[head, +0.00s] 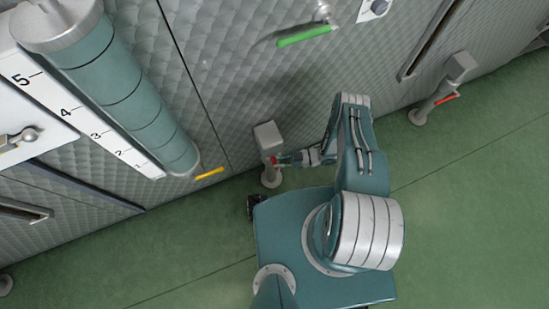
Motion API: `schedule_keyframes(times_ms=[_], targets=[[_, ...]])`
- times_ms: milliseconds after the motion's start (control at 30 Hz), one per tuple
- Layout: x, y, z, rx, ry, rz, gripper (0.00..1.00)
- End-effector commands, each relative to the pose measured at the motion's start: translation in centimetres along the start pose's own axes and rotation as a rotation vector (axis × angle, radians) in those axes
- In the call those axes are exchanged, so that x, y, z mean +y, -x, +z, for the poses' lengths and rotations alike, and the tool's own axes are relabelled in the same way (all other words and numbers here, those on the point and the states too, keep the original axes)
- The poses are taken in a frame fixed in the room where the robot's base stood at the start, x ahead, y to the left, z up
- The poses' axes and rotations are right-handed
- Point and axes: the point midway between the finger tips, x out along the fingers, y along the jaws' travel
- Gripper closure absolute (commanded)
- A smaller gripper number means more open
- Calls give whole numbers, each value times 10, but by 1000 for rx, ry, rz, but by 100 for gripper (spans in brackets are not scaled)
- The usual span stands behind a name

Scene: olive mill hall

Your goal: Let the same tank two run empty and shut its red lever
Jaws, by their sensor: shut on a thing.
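A grey post (267,137) stands on the floor by the quilted tank wall. A red lever (273,160) shows at its side, small and mostly hidden by my gripper. My gripper (279,161) reaches in from the right and is shut on this red lever. A second grey post (459,66) at the upper right carries another red lever (446,98), which my gripper is well away from. No tank number can be read on the panels, and no liquid flow is visible.
A teal cylinder (123,90) stands beside a numbered white scale (92,122) at the left, with a yellow lever (209,173) near its foot. A green lever (303,35) sticks out from the quilted wall (225,60). The green floor (150,255) is clear at lower left and right.

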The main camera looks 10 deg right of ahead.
Motion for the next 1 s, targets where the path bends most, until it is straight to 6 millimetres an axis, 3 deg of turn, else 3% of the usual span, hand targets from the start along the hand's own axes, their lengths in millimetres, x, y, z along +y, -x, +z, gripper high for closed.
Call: schedule_keyframes(times_ms=[633,667,700,733,1000], targets=[[0,5,3,41,-14,3,100],[0,5,3,41,-14,3,70],[0,5,3,41,-14,3,52],[0,5,2,42,-14,3,44],[0,5,2,45,-14,2,44]])
